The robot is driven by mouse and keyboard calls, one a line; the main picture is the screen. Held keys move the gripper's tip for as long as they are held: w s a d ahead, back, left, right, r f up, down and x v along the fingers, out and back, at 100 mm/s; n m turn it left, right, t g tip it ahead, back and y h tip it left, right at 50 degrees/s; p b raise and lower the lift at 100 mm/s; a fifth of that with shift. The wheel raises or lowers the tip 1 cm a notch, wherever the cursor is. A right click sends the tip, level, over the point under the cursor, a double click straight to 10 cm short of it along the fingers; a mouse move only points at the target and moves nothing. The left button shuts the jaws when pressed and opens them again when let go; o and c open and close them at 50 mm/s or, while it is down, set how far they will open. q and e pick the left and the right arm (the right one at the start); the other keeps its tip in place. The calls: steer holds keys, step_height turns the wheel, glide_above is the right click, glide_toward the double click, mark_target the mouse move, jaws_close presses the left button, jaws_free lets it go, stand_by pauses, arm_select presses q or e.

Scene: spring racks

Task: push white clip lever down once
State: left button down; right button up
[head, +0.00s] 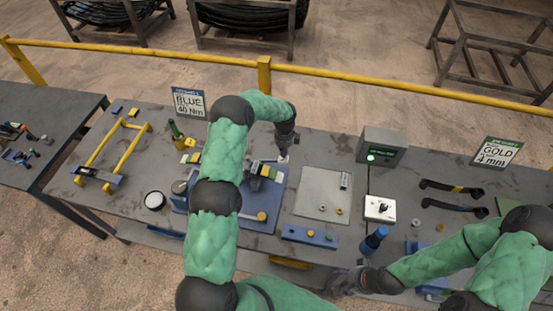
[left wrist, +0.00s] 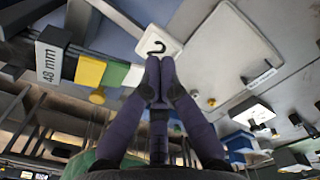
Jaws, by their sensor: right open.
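My left gripper (head: 284,154) is over the far edge of the blue fixture (head: 262,216) in the middle of the bench. In the left wrist view its two fingers (left wrist: 159,66) meet at the tips, with nothing seen between them. A white lever (left wrist: 133,75) sits at the end of a row beside a green lever (left wrist: 115,73) and a yellow lever (left wrist: 90,70), just left of the fingertips. Contact cannot be told. My right gripper (head: 345,281) is open at the bench's front edge, small and partly unclear.
A white tag marked 2 (left wrist: 158,45) lies just beyond the fingertips. A grey plate (head: 324,194) is to the right, with a white switch box (head: 380,208) and a grey box with a green light (head: 382,147) further right. A yellow frame (head: 112,150) stands left.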

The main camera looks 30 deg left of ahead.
mark_target(283, 161)
arm_select(q)
steer(key=shift+f, duration=0.1)
steer(key=shift+f+b, duration=2.75)
steer(key=shift+f, duration=0.4)
steer(key=shift+r+p, duration=2.05)
steer(key=shift+r, duration=3.05)
